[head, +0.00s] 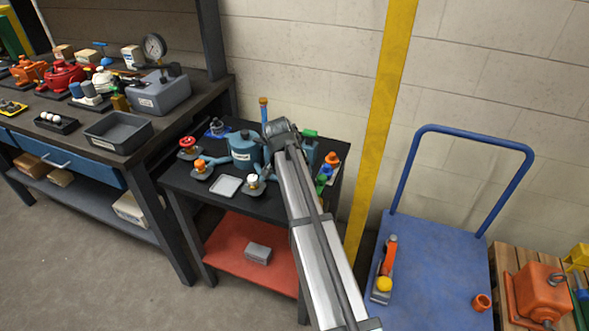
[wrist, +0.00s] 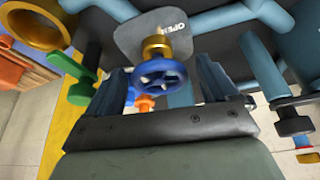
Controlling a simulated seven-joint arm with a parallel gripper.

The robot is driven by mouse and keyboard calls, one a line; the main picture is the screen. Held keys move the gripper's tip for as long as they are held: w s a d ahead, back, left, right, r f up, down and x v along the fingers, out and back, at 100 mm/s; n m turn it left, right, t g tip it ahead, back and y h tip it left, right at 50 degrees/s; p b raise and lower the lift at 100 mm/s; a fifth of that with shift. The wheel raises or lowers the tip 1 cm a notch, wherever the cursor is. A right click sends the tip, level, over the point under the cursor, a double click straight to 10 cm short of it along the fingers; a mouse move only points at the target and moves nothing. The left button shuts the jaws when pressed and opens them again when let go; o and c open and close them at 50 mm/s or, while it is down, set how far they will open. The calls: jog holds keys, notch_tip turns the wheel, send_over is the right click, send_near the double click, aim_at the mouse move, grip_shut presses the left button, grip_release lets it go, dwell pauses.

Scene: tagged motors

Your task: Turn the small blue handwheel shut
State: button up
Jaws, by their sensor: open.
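The small blue handwheel (wrist: 161,77) sits on a brass stem in the wrist view. Behind it is a grey tag (wrist: 135,38) with lettering that reads OPEN, partly hidden. My gripper (wrist: 160,66) is open, with one dark finger on each side of the wheel. Narrow gaps seem to show beside the wheel, but I cannot tell whether a finger touches it. In the head view my gripper (head: 283,134) is over the right part of the black table, beside the teal pump body (head: 243,150). My arm hides this wheel there.
Teal pipes (wrist: 215,22) run close around the fingers. A green lever (wrist: 82,88) and a brass ring (wrist: 36,25) are at the left. Red (head: 187,143) and orange (head: 200,166) knobs stand on the table's left. A blue trolley (head: 430,265) stands at the right.

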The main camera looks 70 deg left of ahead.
jog(key=v, duration=1.4)
jog(key=shift+w+f, duration=0.1)
jog(key=shift+w, duration=0.05)
